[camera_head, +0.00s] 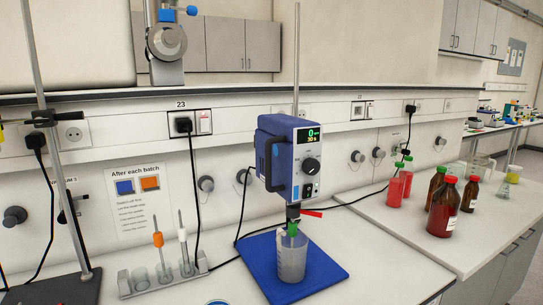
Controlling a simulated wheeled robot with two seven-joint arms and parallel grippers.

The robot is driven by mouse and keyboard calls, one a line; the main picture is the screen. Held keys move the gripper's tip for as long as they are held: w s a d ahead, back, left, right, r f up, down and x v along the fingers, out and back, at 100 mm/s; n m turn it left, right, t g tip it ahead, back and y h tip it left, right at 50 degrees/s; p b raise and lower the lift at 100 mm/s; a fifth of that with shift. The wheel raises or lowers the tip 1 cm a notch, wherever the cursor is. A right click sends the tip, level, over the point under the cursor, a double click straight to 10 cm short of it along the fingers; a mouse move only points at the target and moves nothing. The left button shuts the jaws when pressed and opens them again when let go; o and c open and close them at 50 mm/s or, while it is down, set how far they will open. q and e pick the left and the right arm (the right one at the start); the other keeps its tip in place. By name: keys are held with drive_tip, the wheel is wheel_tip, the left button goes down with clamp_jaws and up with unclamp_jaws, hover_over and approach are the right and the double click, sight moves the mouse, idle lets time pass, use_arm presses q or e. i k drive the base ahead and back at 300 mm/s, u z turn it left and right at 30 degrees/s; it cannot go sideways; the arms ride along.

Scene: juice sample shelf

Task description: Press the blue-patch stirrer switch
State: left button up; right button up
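A blue overhead stirrer (274,150) hangs on an upright rod in the middle of the view. A wall notice (138,204) headed "After each batch" carries a blue patch (125,187) and an orange patch (150,183). Neither gripper is in view.
A wall socket with a white switch (204,122) is labelled 23; a black plug sits in it. A small rack (140,279) with orange- and white-topped tools stands left of the mat. A metal stand is further left. Brown and red bottles (442,207) stand on the right bench.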

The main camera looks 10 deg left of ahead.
sight(307, 190)
drive_tip(key=z, duration=0.55)
drive_tip(key=k, duration=0.65)
drive_tip(key=z, duration=0.7)
drive_tip(key=i, duration=1.3)
drive_tip(key=u, duration=0.8)
